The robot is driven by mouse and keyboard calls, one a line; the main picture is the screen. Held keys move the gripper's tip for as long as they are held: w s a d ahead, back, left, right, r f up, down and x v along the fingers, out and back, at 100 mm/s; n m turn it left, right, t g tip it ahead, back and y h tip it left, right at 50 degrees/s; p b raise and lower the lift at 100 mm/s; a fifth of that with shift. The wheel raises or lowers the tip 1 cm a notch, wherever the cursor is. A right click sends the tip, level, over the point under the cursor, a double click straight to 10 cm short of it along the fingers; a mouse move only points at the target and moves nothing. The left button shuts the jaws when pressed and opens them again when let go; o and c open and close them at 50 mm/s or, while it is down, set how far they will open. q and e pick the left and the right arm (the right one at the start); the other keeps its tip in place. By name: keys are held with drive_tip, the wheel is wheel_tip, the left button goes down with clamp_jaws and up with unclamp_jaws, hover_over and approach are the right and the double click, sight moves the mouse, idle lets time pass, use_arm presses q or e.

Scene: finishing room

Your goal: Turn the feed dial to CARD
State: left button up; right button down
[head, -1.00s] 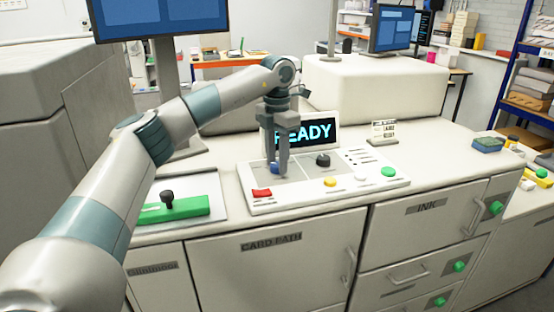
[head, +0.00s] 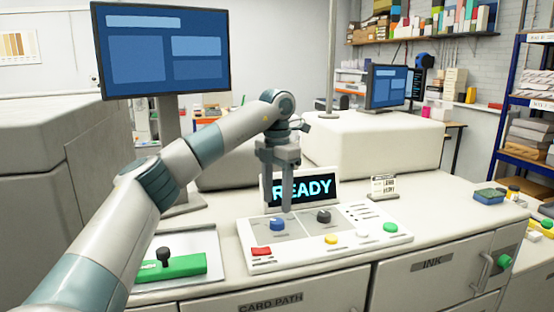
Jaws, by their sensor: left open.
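The white control panel (head: 352,244) lies on the counter. A blue dial (head: 277,225) sits on its grey left section, and a black dial (head: 323,216) sits to the right of it. The labels by the dials are too small to read, so I cannot tell which is marked feed. My left gripper (head: 277,209) is open, pointing down just above and behind the blue dial, apparently clear of it. The display (head: 316,189) behind the panel reads READY; the gripper partly covers its left side. My right gripper is not in view.
The panel also has a red button (head: 261,251), a yellow button (head: 330,239) and a green button (head: 390,227). A green block with a black knob (head: 172,266) lies left. A small sign (head: 383,187) stands behind the panel. A large monitor (head: 162,52) rises behind my left arm.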

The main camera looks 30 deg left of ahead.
use_arm(q)
wheel_tip(320, 180, up, 5)
wheel_tip(320, 180, up, 7)
hover_over(277, 220)
drive_tip(key=shift+s+f+p, duration=0.1)
drive_tip(key=shift+f+p, duration=0.1)
drive_tip(key=shift+p, duration=0.2)
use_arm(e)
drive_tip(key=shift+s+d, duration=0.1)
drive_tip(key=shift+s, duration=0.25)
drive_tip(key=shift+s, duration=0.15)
